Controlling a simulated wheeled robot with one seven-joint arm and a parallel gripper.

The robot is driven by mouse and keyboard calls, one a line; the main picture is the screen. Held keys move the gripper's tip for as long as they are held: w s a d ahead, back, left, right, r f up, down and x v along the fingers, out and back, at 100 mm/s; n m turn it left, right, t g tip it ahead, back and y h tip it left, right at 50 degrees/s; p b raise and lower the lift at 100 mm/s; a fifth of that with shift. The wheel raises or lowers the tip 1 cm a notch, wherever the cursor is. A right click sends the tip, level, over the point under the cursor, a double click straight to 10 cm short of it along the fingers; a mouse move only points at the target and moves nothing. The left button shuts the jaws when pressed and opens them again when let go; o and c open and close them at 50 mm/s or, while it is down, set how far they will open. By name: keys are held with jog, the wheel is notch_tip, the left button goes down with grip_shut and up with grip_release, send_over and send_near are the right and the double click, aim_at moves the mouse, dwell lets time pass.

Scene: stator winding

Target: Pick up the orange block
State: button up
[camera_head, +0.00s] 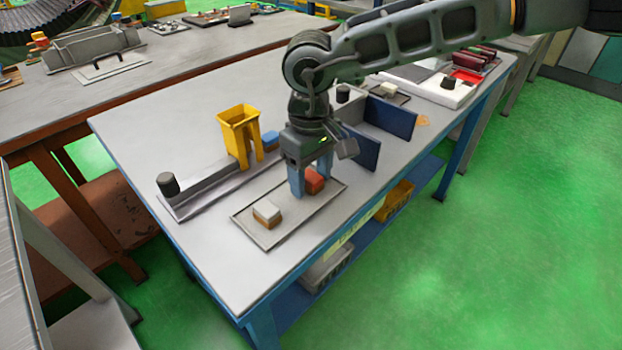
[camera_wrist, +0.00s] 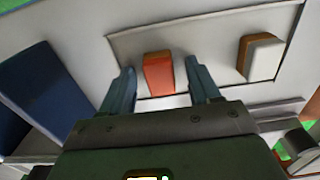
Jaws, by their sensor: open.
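The orange block (camera_head: 314,181) is red-orange and sits on the right part of a shallow grey tray (camera_head: 241,221) on the table. It also shows in the wrist view (camera_wrist: 158,74), between and a little beyond my fingertips. My gripper (camera_head: 307,184) is low over the tray, pointing down at the block. In the wrist view my gripper (camera_wrist: 160,82) is open, with one blue-grey finger on each side of the block and a gap visible on both sides. In the head view the fingers partly hide the block.
A white-topped brown block (camera_head: 267,212) lies in the tray's left part. A yellow hopper (camera_head: 239,131) and a small blue block (camera_head: 270,139) stand behind. Dark blue panels (camera_head: 389,117) stand upright to the right of my gripper. The table's front left is clear.

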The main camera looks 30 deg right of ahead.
jog(key=c, duration=1.1)
jog(key=shift+c, duration=0.2)
